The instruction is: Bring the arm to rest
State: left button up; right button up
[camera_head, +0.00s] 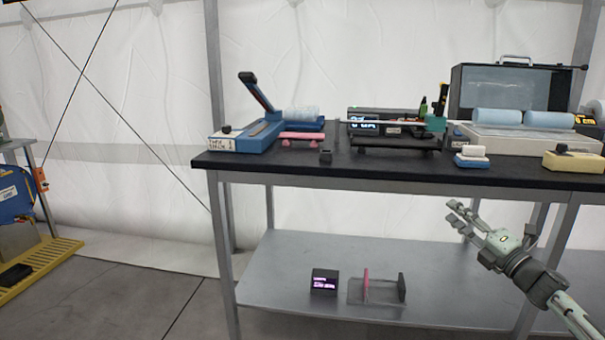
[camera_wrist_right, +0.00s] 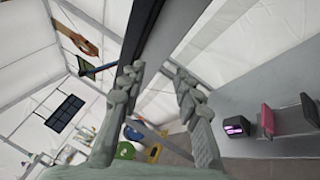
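My right gripper (camera_head: 460,213) is in front of the table, below the level of the dark tabletop and above the lower shelf, towards the right. Its arm comes in from the lower right. In the right wrist view its two fingers (camera_wrist_right: 158,80) stand apart with nothing between them, so it is open and empty. My left gripper and arm are not in view.
The dark tabletop (camera_head: 330,170) carries a blue-and-white device (camera_head: 240,140), blue rolls (camera_head: 495,116) and other equipment. The grey lower shelf (camera_head: 440,270) holds a small black display box (camera_head: 324,281) and a small rack (camera_head: 375,290). Open floor lies at the left.

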jog(key=s+a+f+m+g+h, duration=0.25)
jog(key=s+f+m, duration=0.35)
jog(key=f, duration=0.3)
jog(key=s+a+f+m+g+h, duration=0.25)
jog(key=s+f+m, duration=0.25)
jog(key=f, duration=0.4)
jog(key=s+a+f+m+g+h, duration=0.2)
jog(key=s+f+m+h, duration=0.3)
jog(key=f, duration=0.4)
pick_arm(q)
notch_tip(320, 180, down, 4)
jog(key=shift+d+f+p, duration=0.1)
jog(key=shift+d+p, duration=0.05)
jog(key=shift+p, duration=0.5)
pick_arm(e)
jog(key=s+a+f+m+g, duration=0.2)
jog(key=s+f+g, duration=0.1)
jog(key=s, duration=0.5)
jog(key=s+a+f+m+g+y, duration=0.1)
jog(key=s+a+f+m+g, duration=0.2)
jog(key=s, duration=0.6)
jog(key=s+a+f+m+g+y, duration=0.1)
jog(key=s+a+f+m+g, duration=0.2)
jog(key=s, duration=0.5)
jog(key=shift+s+f, duration=0.15)
jog(key=shift+s, duration=0.2)
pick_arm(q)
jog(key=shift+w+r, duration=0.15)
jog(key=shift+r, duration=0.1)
